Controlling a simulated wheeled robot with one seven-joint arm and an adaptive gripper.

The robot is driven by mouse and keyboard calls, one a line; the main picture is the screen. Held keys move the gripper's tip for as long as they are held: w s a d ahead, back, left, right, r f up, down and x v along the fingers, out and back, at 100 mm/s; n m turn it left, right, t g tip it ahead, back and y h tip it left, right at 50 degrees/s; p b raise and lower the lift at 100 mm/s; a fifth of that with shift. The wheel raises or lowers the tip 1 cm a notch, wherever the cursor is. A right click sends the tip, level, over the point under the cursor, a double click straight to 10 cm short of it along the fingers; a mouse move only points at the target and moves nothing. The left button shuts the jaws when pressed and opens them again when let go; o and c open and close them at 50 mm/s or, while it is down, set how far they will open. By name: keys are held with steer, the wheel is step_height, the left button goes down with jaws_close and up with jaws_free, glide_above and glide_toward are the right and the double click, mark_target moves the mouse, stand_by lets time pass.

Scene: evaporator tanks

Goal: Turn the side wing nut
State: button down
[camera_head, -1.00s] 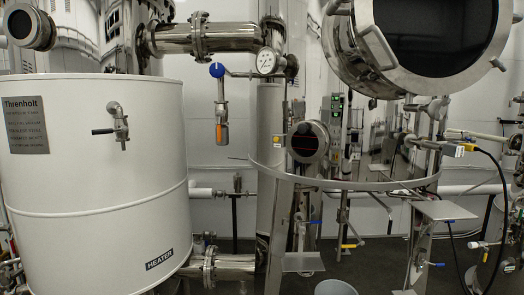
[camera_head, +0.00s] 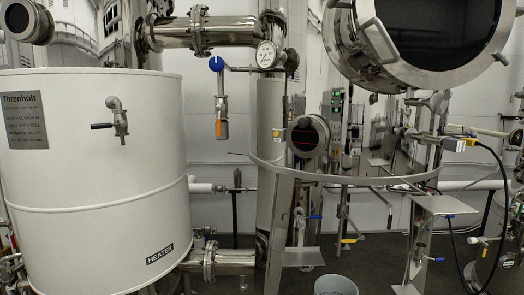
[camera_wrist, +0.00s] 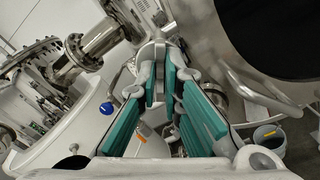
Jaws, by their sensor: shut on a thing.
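The round manway (camera_head: 425,40) with dark glass hangs at the upper right of the head view. Small metal wing nuts stick out around its rim, one at the right (camera_head: 501,60) and one at the lower left (camera_head: 373,99). In the wrist view, the dark manway glass (camera_wrist: 280,40) fills the upper right. My gripper (camera_wrist: 160,70), with teal pads, reaches toward the left side of the manway. Its fingers are close together on a small grey metal part, seemingly a wing nut, mostly hidden by the fingertips. My gripper does not show in the head view.
A curved handle (camera_head: 380,42) stands out from the manway face. A white heater tank (camera_head: 95,180) fills the left. A blue-handled valve (camera_head: 217,64) and gauge (camera_head: 266,54) are in the middle. A grey bucket (camera_head: 336,285) stands on the floor.

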steer(key=shift+f+n, duration=0.1)
steer(key=shift+n, duration=0.9)
steer(key=shift+n, duration=1.2)
steer(key=c, duration=1.7)
jaws_free()
steer(key=shift+o, duration=0.2)
steer(key=shift+s, duration=0.1)
